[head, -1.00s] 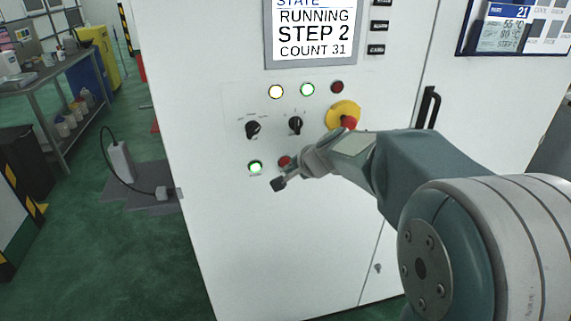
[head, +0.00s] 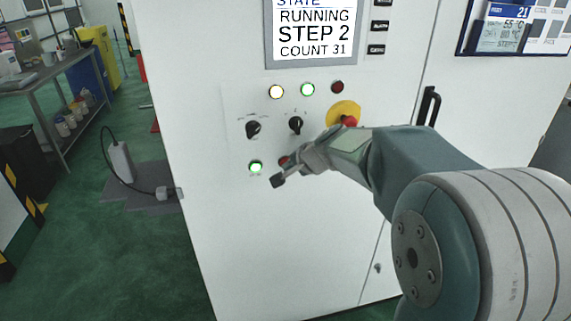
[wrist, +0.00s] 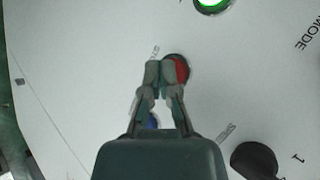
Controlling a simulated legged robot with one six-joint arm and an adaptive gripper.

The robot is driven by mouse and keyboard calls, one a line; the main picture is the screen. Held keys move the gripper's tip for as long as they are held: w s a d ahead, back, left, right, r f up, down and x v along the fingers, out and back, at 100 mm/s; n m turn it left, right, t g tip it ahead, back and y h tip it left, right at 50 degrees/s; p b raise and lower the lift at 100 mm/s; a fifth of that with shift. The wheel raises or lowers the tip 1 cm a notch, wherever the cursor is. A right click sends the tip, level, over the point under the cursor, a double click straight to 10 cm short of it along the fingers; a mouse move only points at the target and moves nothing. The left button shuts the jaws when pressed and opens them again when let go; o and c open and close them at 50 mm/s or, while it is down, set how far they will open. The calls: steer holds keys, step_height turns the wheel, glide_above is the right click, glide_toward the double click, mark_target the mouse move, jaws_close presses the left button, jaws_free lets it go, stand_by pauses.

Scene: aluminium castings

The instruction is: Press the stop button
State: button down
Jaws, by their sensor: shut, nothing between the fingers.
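A red push button (head: 284,160) sits on the white cabinet front, right of a lit green button (head: 256,167). In the head view my gripper (head: 279,181) partly hides it. In the wrist view my shut, empty fingertips (wrist: 162,73) overlap the left part of the red button (wrist: 182,70). I cannot tell whether they touch it. The lit green button also shows at the top of the wrist view (wrist: 212,3). The display (head: 313,32) reads RUNNING, STEP 2, COUNT 31.
A red mushroom button on a yellow base (head: 344,112) sits above my wrist. Two black rotary knobs (head: 253,129) (head: 296,125) are above the push buttons. A blue button (wrist: 152,121) shows between my fingers. A black door handle (head: 428,106) is at the right.

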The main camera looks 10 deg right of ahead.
steer(key=shift+w, duration=0.15)
stand_by(0.5)
steer(key=shift+s, duration=0.85)
steer(key=s, duration=0.5)
stand_by(0.6)
